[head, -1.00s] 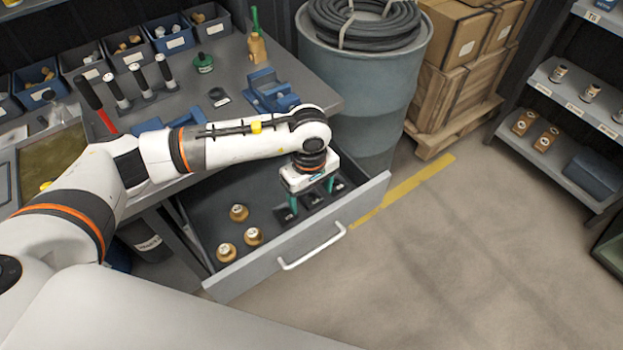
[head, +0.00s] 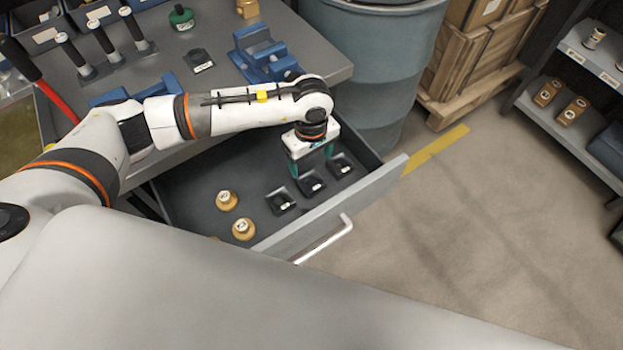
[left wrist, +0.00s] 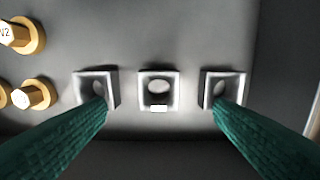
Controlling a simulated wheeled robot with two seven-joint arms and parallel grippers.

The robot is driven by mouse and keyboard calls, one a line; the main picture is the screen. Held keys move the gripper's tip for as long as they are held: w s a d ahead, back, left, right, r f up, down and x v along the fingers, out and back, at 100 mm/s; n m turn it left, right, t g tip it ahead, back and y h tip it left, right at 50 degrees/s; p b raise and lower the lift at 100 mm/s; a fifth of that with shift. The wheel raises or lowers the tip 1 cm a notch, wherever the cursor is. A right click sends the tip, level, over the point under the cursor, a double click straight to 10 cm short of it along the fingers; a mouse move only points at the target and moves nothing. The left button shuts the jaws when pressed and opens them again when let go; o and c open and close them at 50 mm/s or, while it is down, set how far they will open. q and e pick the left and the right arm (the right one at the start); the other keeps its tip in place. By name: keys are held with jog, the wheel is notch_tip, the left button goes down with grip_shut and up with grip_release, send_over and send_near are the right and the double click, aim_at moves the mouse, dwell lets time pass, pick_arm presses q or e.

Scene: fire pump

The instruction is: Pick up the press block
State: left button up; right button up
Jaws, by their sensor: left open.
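Three black square blocks, each with a round hollow, sit in a row in the open drawer: a left one (head: 281,201), a middle one (head: 311,184) and a right one (head: 342,166). I cannot tell which is called the press block. In the left wrist view, the middle block (left wrist: 158,92) with a small white label lies between the fingers. My left gripper (head: 312,166) has green fingers and is open and empty. It hangs above and slightly behind the row. In the left wrist view, its fingertips (left wrist: 160,104) overlap the two outer blocks. My right gripper is out of view.
Brass pieces (head: 227,200) stand in the drawer left of the blocks. The drawer's front wall (head: 370,203) with its handle borders the near side. The workbench with a blue vise (head: 262,52) is behind; a blue-grey drum (head: 375,60) stands beside it.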

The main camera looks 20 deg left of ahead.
aim_at(311, 186)
pick_arm(q)
jog(key=shift+s+d+f, duration=0.1)
jog(key=shift+s+f, duration=0.1)
jog(key=shift+f, duration=1.05)
jog(key=shift+w+f, duration=0.1)
jog(key=shift+f, duration=0.55)
notch_tip(311, 186, down, 4)
jog(key=shift+f+p, duration=0.2)
jog(key=shift+p, duration=0.55)
jog(key=shift+f, duration=0.35)
jog(key=shift+c, duration=0.6)
jog(key=shift+r, duration=0.1)
jog(key=c, duration=1.2)
